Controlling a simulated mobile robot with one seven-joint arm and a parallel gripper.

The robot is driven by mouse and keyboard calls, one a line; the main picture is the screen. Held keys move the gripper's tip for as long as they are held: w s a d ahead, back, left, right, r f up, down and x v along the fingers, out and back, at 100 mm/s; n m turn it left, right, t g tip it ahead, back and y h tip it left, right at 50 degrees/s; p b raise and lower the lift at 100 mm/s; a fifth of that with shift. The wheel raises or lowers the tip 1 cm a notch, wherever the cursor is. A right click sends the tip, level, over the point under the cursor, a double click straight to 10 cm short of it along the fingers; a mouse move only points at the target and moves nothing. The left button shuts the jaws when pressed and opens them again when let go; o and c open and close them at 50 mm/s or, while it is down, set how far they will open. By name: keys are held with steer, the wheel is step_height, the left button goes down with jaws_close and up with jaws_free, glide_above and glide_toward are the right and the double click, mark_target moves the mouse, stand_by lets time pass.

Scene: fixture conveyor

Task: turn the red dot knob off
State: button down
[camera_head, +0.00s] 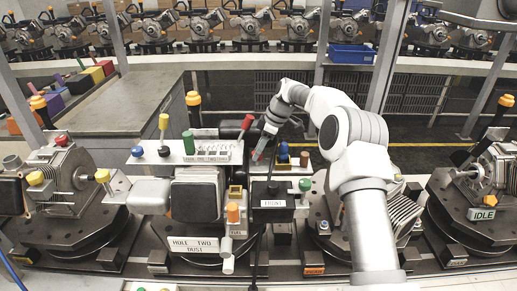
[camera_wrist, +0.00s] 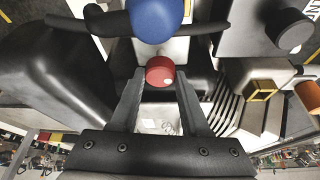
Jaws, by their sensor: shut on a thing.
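The red knob with a white dot (camera_wrist: 160,71) sits between the two fingertips of my gripper (camera_wrist: 158,78) in the wrist view. The fingers are shut on it from both sides. In the head view my gripper (camera_head: 260,146) reaches down at the centre fixture, and the knob is small and partly hidden by the fingers there. The knob's setting cannot be read from these frames.
A blue ball knob (camera_wrist: 157,17) stands close beyond the red knob. Black housing (camera_wrist: 60,70) lies left of the fingers. A red-tipped lever (camera_head: 247,122) and a green knob (camera_head: 188,142) stand on the centre fixture. An IDLE fixture (camera_head: 484,214) is at right.

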steer(key=shift+w+r+n+g+p, duration=0.1)
steer(key=shift+n+g+p, duration=0.2)
steer(key=shift+n+p, duration=0.55)
steer(key=shift+n+g, duration=0.5)
steer(key=shift+n, duration=1.15)
steer(key=shift+c, duration=1.9)
jaws_free()
